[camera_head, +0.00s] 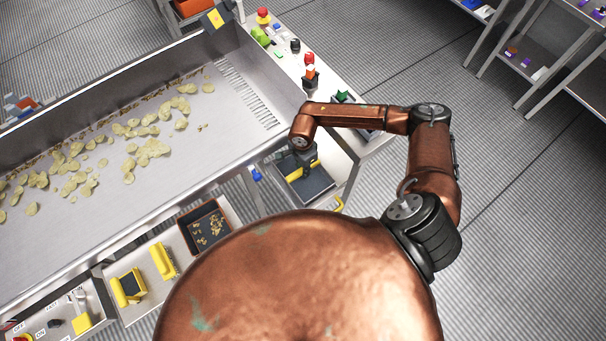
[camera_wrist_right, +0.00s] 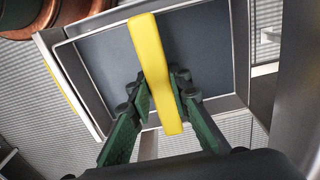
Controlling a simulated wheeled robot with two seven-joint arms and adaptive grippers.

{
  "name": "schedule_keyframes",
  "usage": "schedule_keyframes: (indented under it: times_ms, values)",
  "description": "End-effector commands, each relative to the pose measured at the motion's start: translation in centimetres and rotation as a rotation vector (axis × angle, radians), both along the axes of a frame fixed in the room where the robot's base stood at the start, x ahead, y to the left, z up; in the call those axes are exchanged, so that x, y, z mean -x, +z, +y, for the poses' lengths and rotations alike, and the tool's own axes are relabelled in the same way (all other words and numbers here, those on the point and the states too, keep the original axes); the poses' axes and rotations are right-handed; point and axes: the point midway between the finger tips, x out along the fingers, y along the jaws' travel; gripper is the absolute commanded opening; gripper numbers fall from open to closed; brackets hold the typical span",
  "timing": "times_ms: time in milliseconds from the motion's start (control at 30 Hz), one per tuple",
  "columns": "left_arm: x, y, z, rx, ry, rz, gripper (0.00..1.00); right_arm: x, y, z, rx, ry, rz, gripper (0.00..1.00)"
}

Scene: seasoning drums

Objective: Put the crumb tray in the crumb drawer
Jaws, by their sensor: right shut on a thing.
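My right gripper (camera_wrist_right: 158,95) is shut on a yellow bar-shaped handle (camera_wrist_right: 148,45), which shows between its green fingers. The handle is over a dark, flat-floored interior (camera_wrist_right: 100,65) framed by a grey metal rim (camera_wrist_right: 243,55), at the open drawer. In the head view the drawer (camera_head: 318,188) sticks out beside the conveyor, with a yellow handle (camera_head: 340,203) on its front edge. I cannot tell whether the dark floor is the crumb tray or the drawer's bottom, nor whether the held handle's base touches it. My left gripper is not in view.
A dark tray with an orange rim (camera_head: 184,224) holds crumbs left of the drawer. Yellow-handled items (camera_head: 128,287) lie further left. The conveyor (camera_head: 190,160) carries chips. A control panel (camera_head: 290,62) stands behind the drawer.

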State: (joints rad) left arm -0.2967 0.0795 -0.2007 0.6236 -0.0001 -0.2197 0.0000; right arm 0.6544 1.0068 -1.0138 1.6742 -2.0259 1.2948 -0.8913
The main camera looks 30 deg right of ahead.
Motion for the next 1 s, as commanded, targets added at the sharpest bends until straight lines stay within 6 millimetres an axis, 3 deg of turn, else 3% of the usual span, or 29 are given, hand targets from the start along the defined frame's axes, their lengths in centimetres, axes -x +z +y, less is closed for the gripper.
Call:
schedule_keyframes:
  times_ms: [467, 667, 700, 900, 1000]
  values:
    - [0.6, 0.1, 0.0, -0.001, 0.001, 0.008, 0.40, 0.0, -4.7, 0.0, 0.000, -0.002, 0.000, 0.00]
    - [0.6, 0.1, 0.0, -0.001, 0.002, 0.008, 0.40, -0.1, -4.9, 0.0, 0.000, -0.001, -0.002, 0.00]
    - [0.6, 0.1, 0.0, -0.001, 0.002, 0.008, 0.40, 0.0, -4.9, 0.0, 0.000, -0.001, -0.001, 0.20]
    - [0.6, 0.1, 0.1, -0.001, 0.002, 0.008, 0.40, 0.0, -4.9, 0.0, 0.000, -0.001, -0.001, 0.34]
    - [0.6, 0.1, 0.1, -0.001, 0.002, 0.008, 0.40, 0.0, -4.9, 0.0, 0.000, -0.001, -0.001, 0.35]
